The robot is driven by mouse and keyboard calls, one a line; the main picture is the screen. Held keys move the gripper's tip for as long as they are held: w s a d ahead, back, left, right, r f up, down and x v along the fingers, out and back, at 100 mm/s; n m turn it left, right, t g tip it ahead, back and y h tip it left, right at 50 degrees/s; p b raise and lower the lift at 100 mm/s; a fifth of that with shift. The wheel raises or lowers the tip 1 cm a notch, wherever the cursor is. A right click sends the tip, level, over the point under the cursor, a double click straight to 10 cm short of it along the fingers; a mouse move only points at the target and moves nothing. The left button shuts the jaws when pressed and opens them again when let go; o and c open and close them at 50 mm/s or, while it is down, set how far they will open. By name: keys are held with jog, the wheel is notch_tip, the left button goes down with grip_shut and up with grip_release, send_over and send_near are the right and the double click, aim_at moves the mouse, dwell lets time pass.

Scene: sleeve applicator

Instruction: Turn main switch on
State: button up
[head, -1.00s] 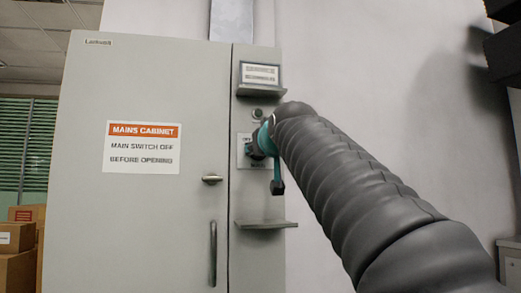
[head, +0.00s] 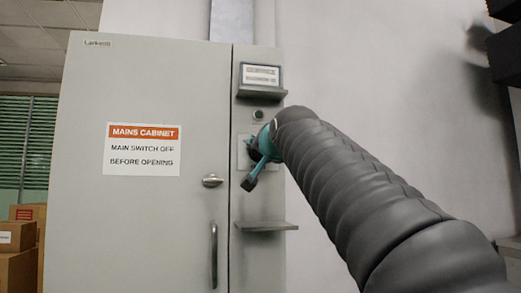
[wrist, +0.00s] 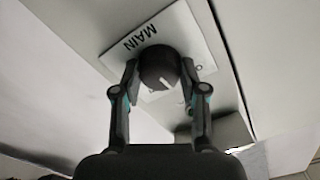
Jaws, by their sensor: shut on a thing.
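The main switch is a round black knob (wrist: 160,68) with a white pointer mark, on a pale plate (wrist: 188,32) lettered "MAIN" in the wrist view. My gripper (wrist: 160,72) has one finger on each side of the knob and is shut on it. In the head view my gripper (head: 262,150) is at the switch plate (head: 243,152) on the cabinet's narrow right panel. My gripper and arm hide most of the knob and plate there. The pointer mark is slanted in the wrist view; I cannot tell which position it marks.
The grey mains cabinet (head: 75,225) has a warning sign (head: 141,149), a latch (head: 212,181) and a long handle (head: 213,255). A ledge (head: 266,226) juts out below the switch. Another ledge (head: 262,93) and a small round button (head: 258,115) are above it.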

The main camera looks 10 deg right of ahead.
jog(key=m+p, duration=0.1)
jog(key=m, duration=0.9)
jog(key=shift+m, duration=0.4)
dwell(0.4)
jog(key=o, duration=1.1)
jog(key=shift+o, duration=0.2)
jog(key=s, duration=1.2)
jog(key=shift+f, duration=0.15)
